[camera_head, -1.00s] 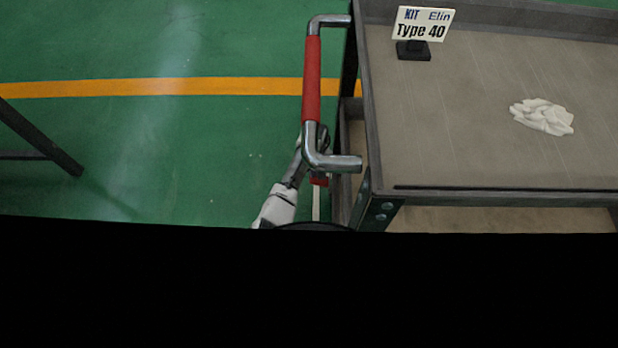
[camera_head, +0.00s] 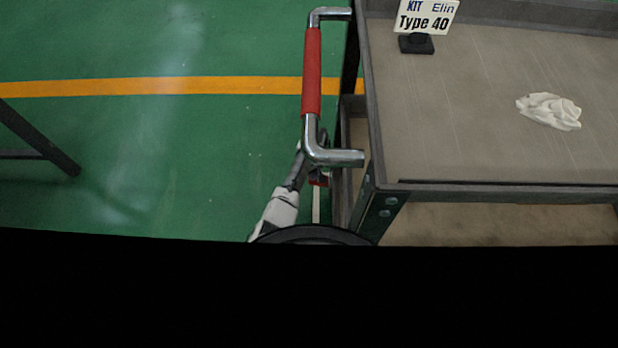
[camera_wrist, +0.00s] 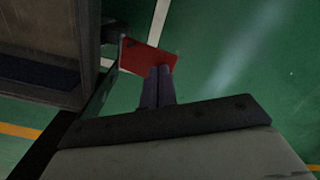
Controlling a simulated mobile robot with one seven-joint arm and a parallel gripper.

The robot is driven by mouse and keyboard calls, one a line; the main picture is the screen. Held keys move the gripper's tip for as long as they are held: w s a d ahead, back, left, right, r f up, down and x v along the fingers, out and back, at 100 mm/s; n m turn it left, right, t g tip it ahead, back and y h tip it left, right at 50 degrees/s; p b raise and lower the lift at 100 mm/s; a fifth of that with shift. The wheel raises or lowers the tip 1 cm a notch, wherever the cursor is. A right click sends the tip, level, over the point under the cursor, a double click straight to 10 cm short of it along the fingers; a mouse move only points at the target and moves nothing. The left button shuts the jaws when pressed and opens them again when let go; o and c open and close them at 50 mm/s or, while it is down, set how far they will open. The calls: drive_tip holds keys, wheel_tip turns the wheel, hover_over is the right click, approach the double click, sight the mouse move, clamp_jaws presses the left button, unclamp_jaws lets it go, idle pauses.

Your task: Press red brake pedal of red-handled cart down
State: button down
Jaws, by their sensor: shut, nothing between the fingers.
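The red-handled cart has a red grip (camera_head: 312,72) on a chrome bar at its left end, and a grey top shelf (camera_head: 460,110). The red brake pedal (camera_wrist: 147,56) is a flat red plate low beside the cart, seen in the wrist view. In the head view the chrome bar partly hides my gripper.
A sign reading "Type 40" (camera_head: 427,18) and a crumpled white cloth (camera_head: 549,111) are on the cart's top. A dark metal leg (camera_head: 40,140) stands at far left. Green floor (camera_head: 180,160) with a yellow line (camera_head: 150,87) lies clear between them.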

drive_tip(key=shift+s+d+f+b, duration=0.1)
drive_tip(key=shift+s+f+b, duration=0.05)
drive_tip(key=shift+f+b, duration=1.65)
drive_tip(key=shift+f, duration=0.45)
drive_tip(key=shift+f+b, duration=0.45)
drive_tip(key=shift+f, duration=0.1)
drive_tip(key=shift+r, duration=0.1)
drive_tip(key=r+p, duration=0.1)
drive_tip(key=p, duration=0.2)
drive_tip(key=shift+s+r, duration=0.1)
drive_tip(key=shift+r, duration=0.2)
wheel_tip(320, 180, up, 2)
drive_tip(key=shift+d+r+p, duration=0.1)
drive_tip(key=shift+r+p, duration=0.05)
drive_tip(key=shift+p, duration=1.05)
drive_tip(key=r+p, duration=0.1)
drive_tip(key=r, duration=0.1)
drive_tip(key=r+p, duration=0.1)
drive_tip(key=p, duration=0.1)
drive_tip(key=shift+w+r, duration=0.2)
drive_tip(key=shift+r, duration=0.2)
drive_tip(key=shift+a, duration=0.2)
